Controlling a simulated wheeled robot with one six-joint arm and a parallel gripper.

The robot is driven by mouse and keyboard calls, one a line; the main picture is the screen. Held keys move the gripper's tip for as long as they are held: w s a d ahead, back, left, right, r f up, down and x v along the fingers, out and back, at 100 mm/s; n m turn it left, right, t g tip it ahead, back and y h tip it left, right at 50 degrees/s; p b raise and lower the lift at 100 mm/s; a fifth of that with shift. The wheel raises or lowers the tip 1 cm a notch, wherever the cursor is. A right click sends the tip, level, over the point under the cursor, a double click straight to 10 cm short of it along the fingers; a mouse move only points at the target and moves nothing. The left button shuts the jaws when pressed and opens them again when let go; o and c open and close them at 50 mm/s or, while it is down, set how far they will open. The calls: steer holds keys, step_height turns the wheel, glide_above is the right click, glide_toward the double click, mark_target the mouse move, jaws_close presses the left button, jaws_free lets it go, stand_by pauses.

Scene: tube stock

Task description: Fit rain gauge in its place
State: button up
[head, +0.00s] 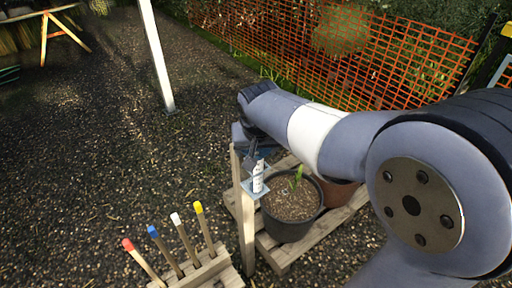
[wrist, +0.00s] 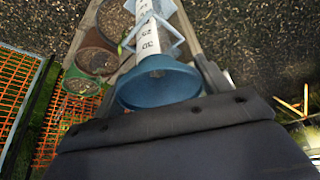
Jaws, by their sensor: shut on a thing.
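The rain gauge shows in the wrist view as a blue funnel (wrist: 160,84) on a white tube with dark scale marks (wrist: 148,36). In the head view its white tube (head: 258,178) hangs below my gripper (head: 252,154), roughly upright. My gripper is shut on the gauge near its top; the fingertips are mostly hidden. A pale blue bracket (head: 249,189) is fixed to a wooden post (head: 246,226). The tube's lower part is at the bracket in both views. I cannot tell how far it sits inside.
A black pot with a plant (head: 291,225) stands on a wooden pallet (head: 276,256) right of the post, with a brown pot (head: 338,192) behind. Colour-tipped stakes (head: 163,252) stand in a wooden block at the front left. Orange netting (head: 400,60) runs behind. Gravel on the left is open.

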steer(key=o, duration=1.1)
steer(key=shift+o, duration=0.2)
steer(key=v, duration=1)
steer(key=shift+s+r, duration=0.1)
steer(key=shift+r, duration=0.25)
steer(key=x, duration=1)
steer(key=shift+f, duration=0.4)
steer(key=shift+r+p, duration=0.7)
steer(key=shift+r, duration=0.15)
